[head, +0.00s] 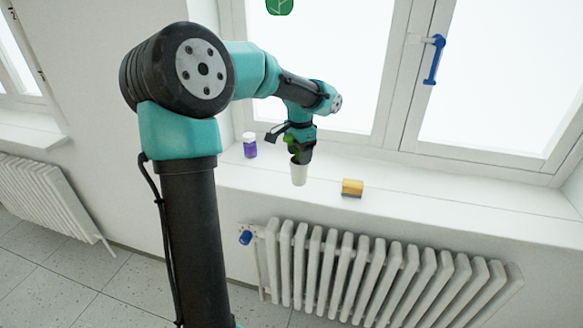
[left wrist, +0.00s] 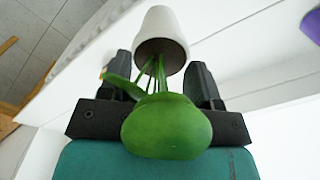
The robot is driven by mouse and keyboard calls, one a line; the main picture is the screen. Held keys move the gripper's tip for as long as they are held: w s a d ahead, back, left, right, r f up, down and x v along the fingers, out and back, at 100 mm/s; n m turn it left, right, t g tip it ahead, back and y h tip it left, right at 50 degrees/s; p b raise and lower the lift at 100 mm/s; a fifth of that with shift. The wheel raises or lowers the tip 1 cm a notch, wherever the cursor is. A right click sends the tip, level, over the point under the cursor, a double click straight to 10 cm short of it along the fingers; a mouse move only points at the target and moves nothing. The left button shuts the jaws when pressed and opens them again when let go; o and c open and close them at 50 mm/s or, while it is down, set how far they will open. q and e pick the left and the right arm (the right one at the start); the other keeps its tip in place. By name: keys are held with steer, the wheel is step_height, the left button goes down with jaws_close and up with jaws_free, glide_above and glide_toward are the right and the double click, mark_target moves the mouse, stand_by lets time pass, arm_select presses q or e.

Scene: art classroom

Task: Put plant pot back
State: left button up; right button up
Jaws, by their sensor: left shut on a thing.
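The plant pot (head: 299,175) is a small white tapered pot with a green-leaved plant. My left gripper (head: 301,157) points down and is shut on it. In the head view the pot hangs upright below the fingers, in front of the white windowsill (head: 420,199); I cannot tell whether it touches the sill. In the left wrist view the white pot (left wrist: 160,38) sits between the two dark fingers of the left gripper (left wrist: 160,78), and a large green leaf covers part of the gripper. My right gripper is not in view.
A purple bottle with a white cap (head: 250,147) stands on the sill left of the pot. A yellow sponge-like block (head: 352,187) lies to the right. A white radiator (head: 385,275) is below the sill. The window has a blue handle (head: 434,60). The sill's right part is clear.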

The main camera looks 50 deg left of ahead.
arm_select(q)
steer(key=w+a+f, duration=0.1)
steer(key=w+a, duration=0.9)
steer(key=a, duration=0.2)
steer(key=shift+w+f, duration=0.2)
steer(key=shift+w, duration=0.05)
steer(key=shift+f, duration=1.8)
steer(key=shift+f, duration=0.15)
steer(key=o, duration=1.4)
step_height(320, 180, up, 12)
